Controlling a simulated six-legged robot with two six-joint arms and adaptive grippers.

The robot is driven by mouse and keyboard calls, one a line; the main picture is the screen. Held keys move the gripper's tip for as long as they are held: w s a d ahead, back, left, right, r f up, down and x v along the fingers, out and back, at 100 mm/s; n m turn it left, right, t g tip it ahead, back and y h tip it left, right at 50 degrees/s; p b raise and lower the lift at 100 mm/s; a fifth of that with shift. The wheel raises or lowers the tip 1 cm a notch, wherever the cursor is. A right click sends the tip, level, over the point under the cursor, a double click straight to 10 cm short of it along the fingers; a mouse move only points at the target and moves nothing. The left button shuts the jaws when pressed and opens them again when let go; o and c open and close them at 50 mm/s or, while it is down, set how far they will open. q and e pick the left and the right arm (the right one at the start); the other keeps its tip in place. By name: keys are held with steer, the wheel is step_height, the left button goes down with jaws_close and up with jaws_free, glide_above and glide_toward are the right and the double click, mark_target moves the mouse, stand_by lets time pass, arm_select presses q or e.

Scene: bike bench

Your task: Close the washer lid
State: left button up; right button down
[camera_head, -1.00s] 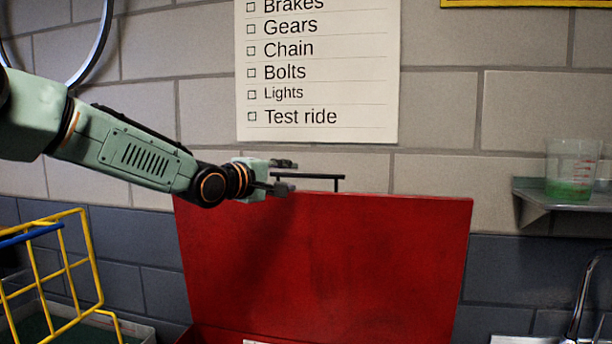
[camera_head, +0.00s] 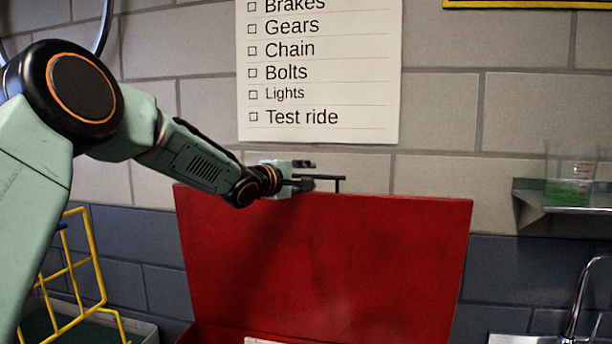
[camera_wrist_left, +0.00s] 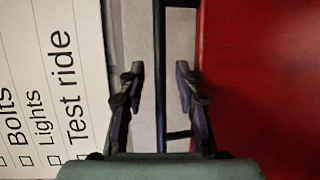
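The red washer lid (camera_head: 330,265) stands raised, leaning back near the wall. A thin black bar handle (camera_head: 325,178) stands at its top edge. My left gripper (camera_head: 303,176) is at the left end of this handle. In the left wrist view, my left gripper (camera_wrist_left: 160,85) is open, with the black handle (camera_wrist_left: 160,75) between its two fingers and a gap on each side. The lid (camera_wrist_left: 260,75) fills the right side there. My right gripper is in neither view.
A yellow wire basket (camera_head: 75,275) stands at the left. A metal shelf (camera_head: 570,197) with a measuring cup (camera_head: 570,175) is on the right wall, above a tap (camera_head: 580,300). A paper checklist (camera_head: 320,70) hangs behind the lid.

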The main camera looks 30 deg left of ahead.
arm_select(q)
steer(key=shift+s+d+r, duration=0.1)
steer(key=shift+d, duration=0.05)
steer(key=shift+w, duration=0.25)
steer(key=shift+w+f, duration=0.15)
steer(key=shift+f, duration=0.1)
steer(key=c, duration=0.3)
steer(key=shift+s+r, duration=0.2)
steer(key=shift+s, duration=0.1)
jaws_close()
steer(key=shift+w, duration=0.1)
